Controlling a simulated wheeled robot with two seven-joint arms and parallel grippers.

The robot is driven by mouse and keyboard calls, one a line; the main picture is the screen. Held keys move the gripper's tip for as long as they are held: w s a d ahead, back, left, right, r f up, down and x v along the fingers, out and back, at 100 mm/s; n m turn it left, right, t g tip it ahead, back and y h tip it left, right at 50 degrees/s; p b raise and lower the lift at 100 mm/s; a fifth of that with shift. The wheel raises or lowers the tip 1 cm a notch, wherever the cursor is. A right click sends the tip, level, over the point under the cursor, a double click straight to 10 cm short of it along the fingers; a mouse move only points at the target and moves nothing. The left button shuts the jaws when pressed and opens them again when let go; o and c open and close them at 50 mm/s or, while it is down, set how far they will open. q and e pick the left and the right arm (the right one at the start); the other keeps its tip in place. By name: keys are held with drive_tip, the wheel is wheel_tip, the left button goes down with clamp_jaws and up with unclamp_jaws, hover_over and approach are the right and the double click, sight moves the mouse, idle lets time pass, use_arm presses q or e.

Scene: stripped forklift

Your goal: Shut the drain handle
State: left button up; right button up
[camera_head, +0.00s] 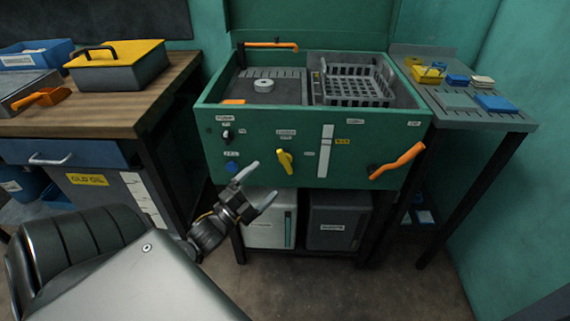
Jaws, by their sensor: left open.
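A green wash cabinet (315,118) stands ahead with controls on its front panel. A yellow lever handle (285,160) sits at the middle of the panel, tilted a little from upright. An orange lever handle (397,162) sticks out at the panel's right, slanting up to the right. The small labels are too blurred to tell which is the drain handle. My left gripper (259,187) is open and empty, in front of the panel's lower left, left of and below the yellow handle. A blue knob (232,167) is close to its upper finger. My right gripper is not in view.
The cabinet's basin holds a dark basket (354,84) and a round metal part (263,85). A wooden workbench (104,108) stands left, a grey side table (463,104) right. Bins (338,222) sit below the cabinet. The floor in front is clear.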

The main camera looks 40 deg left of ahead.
sight(283, 164)
use_arm(q)
drive_tip(key=x, duration=0.9)
drive_tip(key=shift+w, duration=0.3)
drive_tip(key=c, duration=0.9)
